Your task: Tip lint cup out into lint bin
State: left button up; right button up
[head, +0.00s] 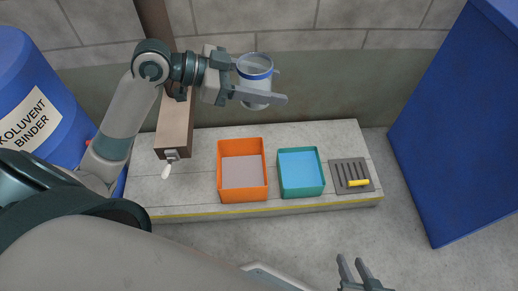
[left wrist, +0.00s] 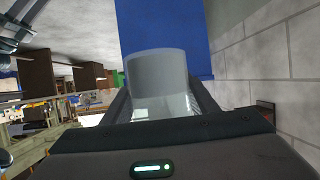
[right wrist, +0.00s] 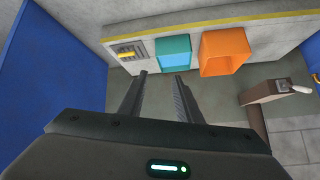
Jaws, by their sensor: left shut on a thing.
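A clear cup with a blue band (head: 255,81) is held up in the air above the back of the grey ledge. It looks about upright in the head view. My left gripper (head: 252,89) is shut on it, with a finger on either side; the cup also fills the gap between the fingers in the left wrist view (left wrist: 156,78). I cannot tell what is inside it. An orange open bin (head: 257,193) and a teal open bin (head: 311,190) stand on the ledge, below and apart from the cup. My right gripper (head: 359,270) is open and empty in front of the ledge.
A dark ribbed pad (head: 342,169) with a yellow stick (head: 358,183) lies at the ledge's right. Blue barrel (head: 40,97) left, blue panel (head: 455,130) right.

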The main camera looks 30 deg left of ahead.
jog(key=shift+a, duration=0.1)
